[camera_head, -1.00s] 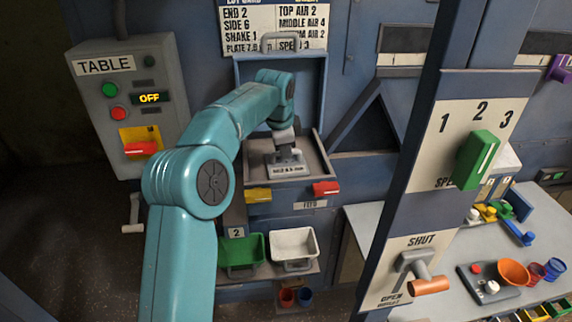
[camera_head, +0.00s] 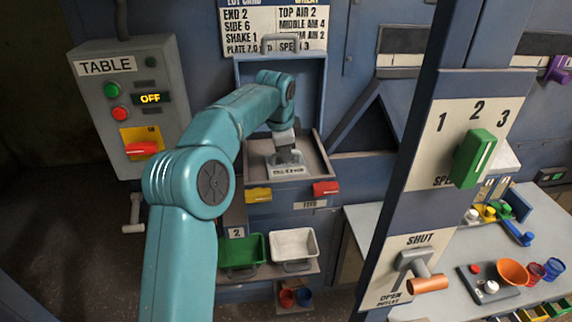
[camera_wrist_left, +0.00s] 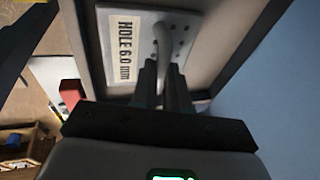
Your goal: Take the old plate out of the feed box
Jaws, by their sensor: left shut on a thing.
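The old plate (camera_head: 287,170) is a light grey plate with a lettered label, lying inside the open feed box (camera_head: 318,160) in the head view. In the left wrist view the plate (camera_wrist_left: 188,60) shows a label reading "HOLE 6.0 mm", dark holes and a grey handle. My left gripper (camera_head: 287,153) reaches down into the box from above; in the left wrist view its fingers (camera_wrist_left: 163,75) are shut on the plate's handle. Whether the plate rests on the box floor is hard to tell. My right gripper is not in view.
The box's lid (camera_head: 312,85) stands open behind. A yellow latch (camera_head: 258,195) and a red latch (camera_head: 326,188) sit on the box front. Below are a green bin (camera_head: 242,250) and a white bin (camera_head: 294,243). A blue post (camera_head: 425,150) stands to the right.

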